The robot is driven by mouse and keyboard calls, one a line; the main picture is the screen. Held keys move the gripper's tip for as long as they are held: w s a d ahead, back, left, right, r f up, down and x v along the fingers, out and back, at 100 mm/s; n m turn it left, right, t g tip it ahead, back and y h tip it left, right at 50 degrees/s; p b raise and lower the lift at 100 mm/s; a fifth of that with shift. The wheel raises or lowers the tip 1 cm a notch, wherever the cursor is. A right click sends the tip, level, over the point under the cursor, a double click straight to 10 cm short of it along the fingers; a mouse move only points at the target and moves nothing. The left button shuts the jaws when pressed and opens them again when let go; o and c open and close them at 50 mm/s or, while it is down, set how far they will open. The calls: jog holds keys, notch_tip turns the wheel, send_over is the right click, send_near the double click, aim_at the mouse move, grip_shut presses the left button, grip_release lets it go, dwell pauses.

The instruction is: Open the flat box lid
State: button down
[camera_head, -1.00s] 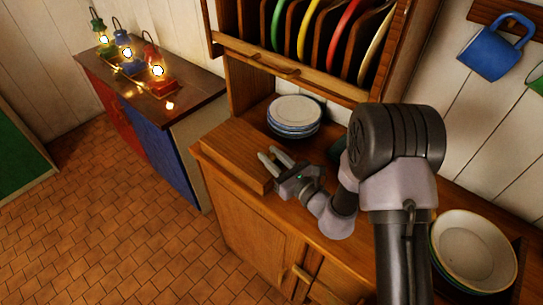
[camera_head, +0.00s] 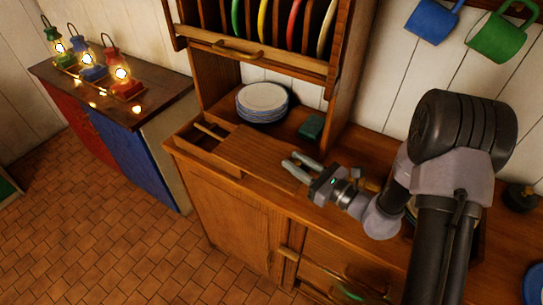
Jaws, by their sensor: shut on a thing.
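The flat wooden box (camera_head: 208,148) stands on the cabinet counter at its left end. Its left part is uncovered and shows a hollow with a light stick-like thing (camera_head: 208,130) inside. The flat wooden lid (camera_head: 258,152) lies level and is shifted to the right, still over the box's right side. My gripper (camera_head: 297,164) is at the lid's right edge, its two fingers shut on the lid. The exact grip on the edge is too small to see clearly.
A stack of plates (camera_head: 262,104) stands behind the lid, with a small dark green block (camera_head: 312,127) to its right. The plate rack (camera_head: 255,50) overhangs the counter. Lit lanterns (camera_head: 122,77) stand on the separate cabinet at left. Open floor (camera_head: 110,220) lies in front.

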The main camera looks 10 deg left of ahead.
jog(key=v, duration=0.4)
jog(key=w+v, duration=0.1)
jog(key=v, duration=0.1)
jog(key=shift+d+b, duration=0.3)
jog(key=shift+d, duration=0.05)
jog(key=c, duration=1.1)
grip_release()
jog(key=p+v, duration=0.3)
jog(key=v, duration=1.4)
jog(key=shift+s+d, duration=0.15)
